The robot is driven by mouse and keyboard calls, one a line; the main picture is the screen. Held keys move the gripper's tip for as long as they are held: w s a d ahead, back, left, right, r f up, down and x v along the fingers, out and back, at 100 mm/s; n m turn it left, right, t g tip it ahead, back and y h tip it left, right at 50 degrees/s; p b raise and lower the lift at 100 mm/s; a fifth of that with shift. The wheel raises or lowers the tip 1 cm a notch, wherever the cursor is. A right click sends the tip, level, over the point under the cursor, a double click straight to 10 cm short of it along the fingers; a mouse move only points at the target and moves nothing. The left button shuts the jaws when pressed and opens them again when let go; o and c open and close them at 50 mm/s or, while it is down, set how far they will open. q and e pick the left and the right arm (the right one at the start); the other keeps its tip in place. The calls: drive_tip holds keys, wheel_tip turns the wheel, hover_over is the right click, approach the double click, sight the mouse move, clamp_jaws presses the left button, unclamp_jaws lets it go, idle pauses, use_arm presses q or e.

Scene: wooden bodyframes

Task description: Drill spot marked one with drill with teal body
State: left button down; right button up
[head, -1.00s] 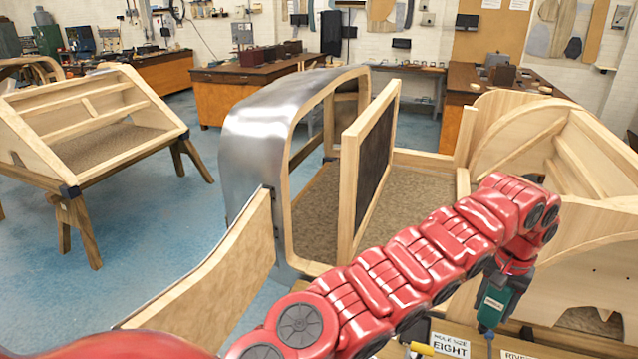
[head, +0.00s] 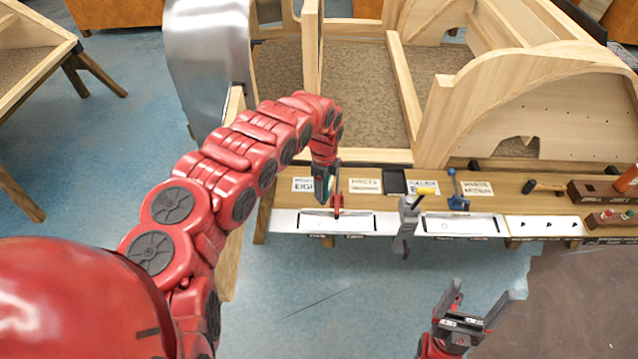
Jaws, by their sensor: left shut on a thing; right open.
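My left gripper (head: 324,178) is shut on the teal drill (head: 331,184), which is small in the head view and mostly hidden by the gripper and arm. The drill hangs over the bench's front side, just above or beside the left end of a pale metal strip (head: 290,222). I cannot tell whether it touches anything. No mark reading "one" can be made out. My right gripper (head: 480,300) is open and empty, low in the view, in front of the bench and apart from it.
Paper labels and a dark hammer (head: 541,186) lie behind. The wooden bodyframe (head: 520,85) rises at the back. Blue floor (head: 330,290) is clear in front.

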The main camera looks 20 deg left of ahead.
use_arm(q)
drive_tip(key=shift+s+a+f+m, duration=0.4)
drive_tip(key=shift+a+f+m, duration=0.15)
drive_tip(key=shift+m, duration=0.25)
drive_tip(key=shift+a+f, duration=0.1)
drive_tip(key=shift+f+b, duration=0.65)
drive_tip(key=shift+f, duration=0.2)
wheel_tip(320, 180, down, 7)
drive_tip(key=b, duration=0.5)
drive_tip(key=shift+s+f, duration=0.15)
idle(0.6)
drive_tip(key=shift+b, duration=0.3)
